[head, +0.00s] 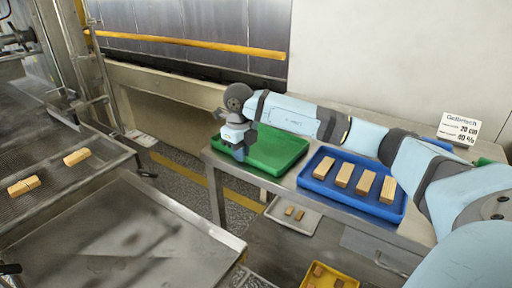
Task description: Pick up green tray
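The green tray (283,152) lies on the metal table towards its left end, and it looks empty where I can see it. My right gripper (240,154) points down at the tray's left end, with my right arm reaching across behind the trays from the right. The gripper and wrist hide the tray's left corner. I cannot tell whether the fingers touch the rim or whether they are open or shut. My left gripper is not in view.
A blue tray (391,211) with several wafer-like bars stands right of the green tray. A small sign (459,127) stands at the back right. Below are a grey tray (281,220) and a yellow tray (345,279). A mesh conveyor (50,190) with bars is at left.

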